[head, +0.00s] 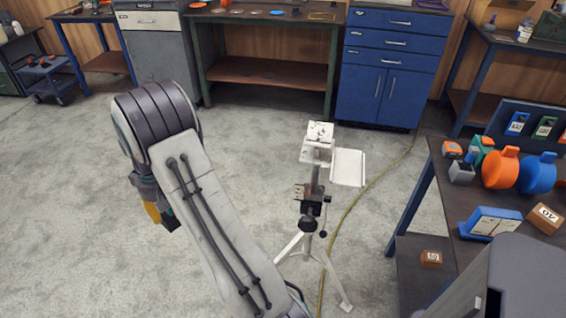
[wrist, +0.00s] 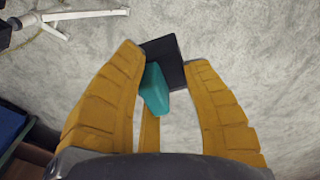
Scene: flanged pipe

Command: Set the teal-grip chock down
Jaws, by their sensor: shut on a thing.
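The teal-grip chock shows in the wrist view as a teal grip (wrist: 155,91) on a dark block (wrist: 170,70). It lies between the yellow fingers of my gripper (wrist: 163,60), which are shut on it. Pale concrete floor shows behind it; I cannot tell how high the chock is above the floor. In the head view my gripper (head: 158,214) hangs left of my arm link, over open floor. The link hides part of it, and the chock cannot be made out clearly there.
A white tripod stand (head: 318,150) with a side plate stands right of my arm. A dark bench (head: 455,190) with orange and blue items is at the right. Blue drawers (head: 392,65) and benches line the back. A yellow cable (head: 345,213) crosses the floor.

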